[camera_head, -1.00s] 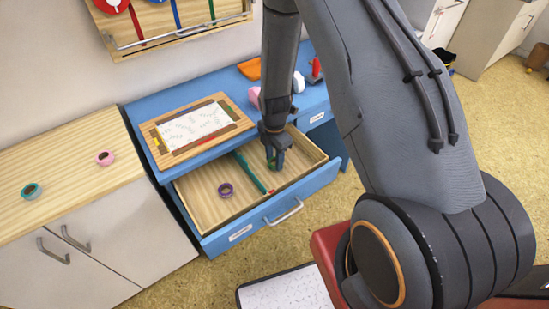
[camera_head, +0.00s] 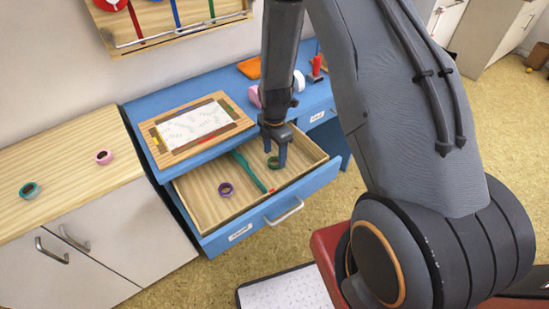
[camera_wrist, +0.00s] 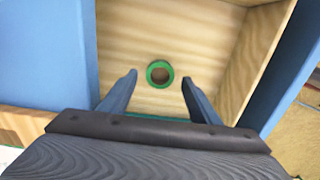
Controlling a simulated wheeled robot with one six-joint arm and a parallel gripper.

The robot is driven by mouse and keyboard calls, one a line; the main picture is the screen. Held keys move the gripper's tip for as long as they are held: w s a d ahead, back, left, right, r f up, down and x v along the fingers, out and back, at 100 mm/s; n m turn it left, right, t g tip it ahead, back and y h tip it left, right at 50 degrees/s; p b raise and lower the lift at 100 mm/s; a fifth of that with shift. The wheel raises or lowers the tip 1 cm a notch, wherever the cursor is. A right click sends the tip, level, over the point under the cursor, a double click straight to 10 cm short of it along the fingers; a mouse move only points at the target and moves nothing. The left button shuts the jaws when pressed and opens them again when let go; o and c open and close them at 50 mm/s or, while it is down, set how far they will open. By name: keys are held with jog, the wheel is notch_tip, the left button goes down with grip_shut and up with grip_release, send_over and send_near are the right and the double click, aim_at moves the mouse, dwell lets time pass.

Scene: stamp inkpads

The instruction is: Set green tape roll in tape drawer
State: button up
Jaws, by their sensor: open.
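The green tape roll (camera_wrist: 151,67) lies flat on the wooden floor of the open drawer; in the head view the roll (camera_head: 274,163) is in the right part of the drawer. My gripper (camera_head: 274,159) is above the roll with its fingers apart. In the wrist view, my gripper (camera_wrist: 159,83) has one finger on each side of the roll's line, and the roll is clear of both. The pulled-out tape drawer (camera_head: 238,230) has a blue front with a handle and a label too small to read.
A purple roll (camera_head: 225,189) lies in the drawer's left part, left of a green divider (camera_head: 249,172). The blue desk (camera_head: 140,118) carries a framed sheet (camera_head: 243,125). A teal roll (camera_head: 29,190) and a pink roll (camera_head: 104,157) lie on the wooden cabinet (camera_head: 65,170).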

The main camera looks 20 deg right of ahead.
aim_at(275, 165)
jog(key=s+r+m+b, duration=0.1)
jog(key=s+r+m, duration=0.3)
jog(key=r, duration=0.5)
jog(key=s+r+m+b, duration=0.1)
jog(key=s+r+m, duration=0.3)
jog(key=r, duration=0.5)
jog(key=s+r+m, duration=0.5)
jog(key=s+m, duration=0.4)
jog(key=m, duration=0.4)
jog(key=shift+a+r+m+t, duration=0.15)
jog(key=shift+r+m+t, duration=0.15)
jog(key=shift+t, duration=0.1)
